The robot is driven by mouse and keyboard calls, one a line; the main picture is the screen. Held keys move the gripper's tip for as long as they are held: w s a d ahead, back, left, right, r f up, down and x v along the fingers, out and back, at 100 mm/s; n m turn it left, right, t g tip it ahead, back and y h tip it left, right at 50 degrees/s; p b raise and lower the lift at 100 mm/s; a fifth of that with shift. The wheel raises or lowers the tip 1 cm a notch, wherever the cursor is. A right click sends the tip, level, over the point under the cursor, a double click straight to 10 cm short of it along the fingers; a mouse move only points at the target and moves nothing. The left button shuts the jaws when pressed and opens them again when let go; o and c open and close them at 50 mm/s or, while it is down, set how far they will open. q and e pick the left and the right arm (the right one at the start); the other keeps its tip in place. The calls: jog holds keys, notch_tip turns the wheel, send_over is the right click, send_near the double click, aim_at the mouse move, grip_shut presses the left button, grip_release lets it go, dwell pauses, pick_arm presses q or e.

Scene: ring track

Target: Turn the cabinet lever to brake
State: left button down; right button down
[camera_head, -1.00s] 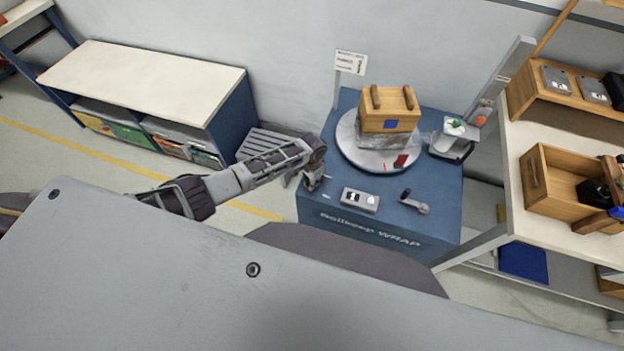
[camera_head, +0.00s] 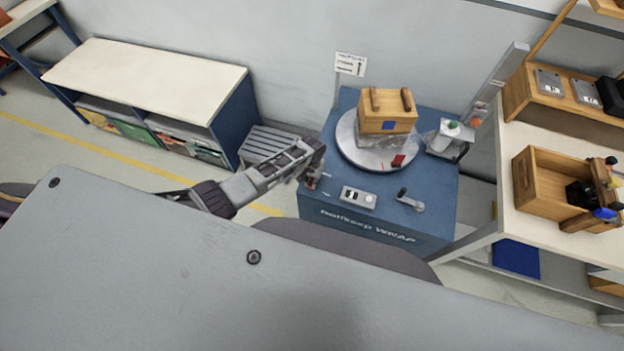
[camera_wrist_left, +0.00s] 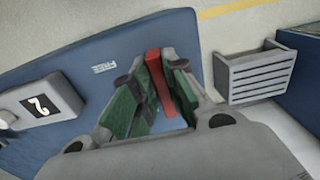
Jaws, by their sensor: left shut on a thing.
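The blue wrap cabinet (camera_head: 440,190) stands in the middle of the head view. At the left of its top, my left gripper (camera_head: 313,184) is shut on the red cabinet lever. In the left wrist view the lever (camera_wrist_left: 157,82) is a red bar between the green pads of my left gripper (camera_wrist_left: 158,92). The word FREE (camera_wrist_left: 104,64) is on the blue top to the left of the lever. No brake mark can be read. The fingers hide part of the lever. My right gripper is not in view.
A turntable (camera_head: 349,145) bears a wooden box (camera_head: 388,110). A switch box (camera_head: 358,197) and a crank (camera_head: 411,200) sit near the cabinet's front edge. A grey slatted step (camera_head: 268,142) stands left of the cabinet. A shelf table (camera_head: 510,205) stands at the right.

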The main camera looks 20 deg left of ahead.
aim_at(312, 180)
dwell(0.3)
pick_arm(q)
jog(key=c, duration=1.4)
grip_release()
jog(key=shift+c, duration=0.2)
jog(key=shift+r, duration=0.15)
notch_tip(312, 180, up, 12)
jog(key=shift+w, duration=0.1)
